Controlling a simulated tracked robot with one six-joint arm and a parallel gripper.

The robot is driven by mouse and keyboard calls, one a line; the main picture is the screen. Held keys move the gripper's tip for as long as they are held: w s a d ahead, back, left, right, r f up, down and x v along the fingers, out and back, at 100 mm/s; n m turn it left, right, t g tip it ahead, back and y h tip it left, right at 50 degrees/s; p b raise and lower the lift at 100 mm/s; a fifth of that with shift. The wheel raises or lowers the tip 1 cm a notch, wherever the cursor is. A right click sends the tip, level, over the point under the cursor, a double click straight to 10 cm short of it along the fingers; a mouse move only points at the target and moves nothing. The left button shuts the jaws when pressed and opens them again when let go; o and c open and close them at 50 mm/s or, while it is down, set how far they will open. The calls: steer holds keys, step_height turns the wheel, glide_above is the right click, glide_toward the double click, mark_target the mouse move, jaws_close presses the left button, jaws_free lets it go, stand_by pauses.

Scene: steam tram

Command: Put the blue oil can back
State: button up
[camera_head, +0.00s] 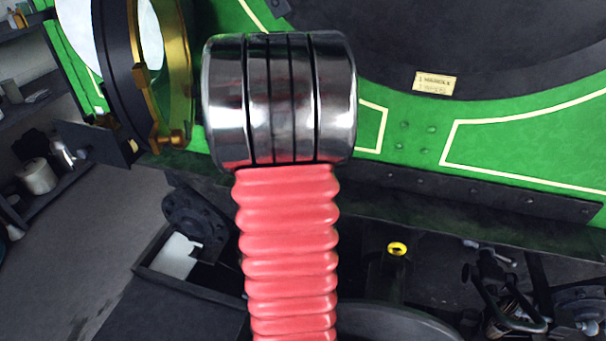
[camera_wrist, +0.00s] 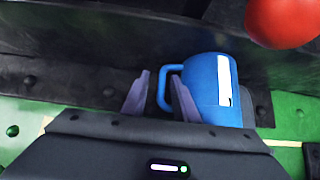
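The blue oil can (camera_wrist: 208,88) looks like a mug, with a loop handle on its left side and a white label. It shows in the wrist view, right of the middle, close against a dark ledge. My gripper (camera_wrist: 158,100) has its two purple-grey fingers spread apart. The can's handle reaches into the space between them, nearer the right finger. A gap shows between the left finger and the handle. The can's lower end is hidden behind my gripper's body. The head view shows neither the can nor my gripper's fingers.
A round red thing (camera_wrist: 284,20) is near the can at the upper right. Dark riveted metal (camera_wrist: 60,55) runs behind. The head view shows a green tram body (camera_head: 530,130), a brass-rimmed lamp (camera_head: 172,80), an open dark box (camera_head: 195,283) and shelves (camera_head: 35,110) at left.

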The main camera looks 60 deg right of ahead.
steer(key=shift+r, duration=0.1)
steer(key=shift+a+r, duration=0.25)
steer(key=shift+r, duration=0.1)
steer(key=v, duration=1.1)
steer(key=shift+a, duration=0.2)
stand_by(0.8)
